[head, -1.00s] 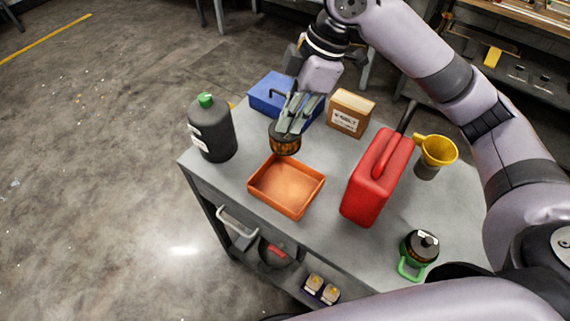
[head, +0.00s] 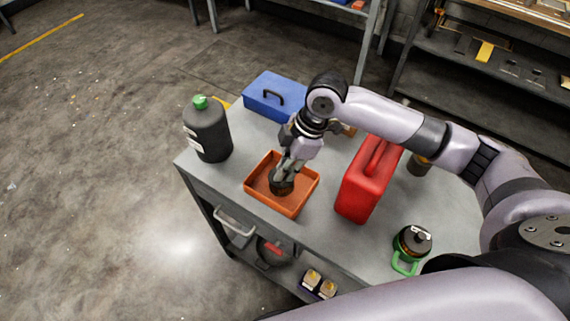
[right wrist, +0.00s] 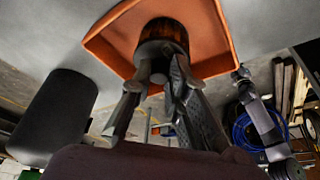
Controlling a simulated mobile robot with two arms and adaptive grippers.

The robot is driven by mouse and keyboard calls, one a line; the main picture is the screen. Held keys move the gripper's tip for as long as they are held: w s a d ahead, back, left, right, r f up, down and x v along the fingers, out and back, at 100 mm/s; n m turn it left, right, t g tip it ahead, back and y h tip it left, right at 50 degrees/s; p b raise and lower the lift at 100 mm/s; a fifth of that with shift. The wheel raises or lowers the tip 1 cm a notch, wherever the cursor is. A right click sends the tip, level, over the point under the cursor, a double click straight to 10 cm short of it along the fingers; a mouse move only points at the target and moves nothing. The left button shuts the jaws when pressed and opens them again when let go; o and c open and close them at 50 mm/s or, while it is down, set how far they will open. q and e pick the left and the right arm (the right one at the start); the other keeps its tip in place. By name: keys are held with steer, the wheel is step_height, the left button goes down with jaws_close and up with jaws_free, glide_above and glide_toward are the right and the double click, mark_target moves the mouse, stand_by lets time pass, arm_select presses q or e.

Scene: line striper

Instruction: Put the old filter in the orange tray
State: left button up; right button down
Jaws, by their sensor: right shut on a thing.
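The old filter (head: 281,185) is a dark cylinder with an amber-brown side, inside the walls of the orange tray (head: 257,202) on the grey cart top. My right gripper (head: 287,172) comes from above and is shut on the filter. In the right wrist view the two fingers (right wrist: 163,80) grip the filter (right wrist: 163,37), with the orange tray (right wrist: 212,40) around it. I cannot tell whether the filter's underside touches the tray floor. My left gripper is not in view.
A red jerrycan (head: 366,184) stands close right of the tray. A dark bottle with a green cap (head: 207,132) stands left, a blue toolbox (head: 274,98) behind. A dark item with a green handle (head: 411,247) is at the front right. My arm partly hides the box behind it.

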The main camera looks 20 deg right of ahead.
steer(key=c, duration=1.5)
jaws_free()
steer(key=shift+c, duration=0.2)
steer(key=b+v, duration=0.1)
steer(key=v, duration=1.1)
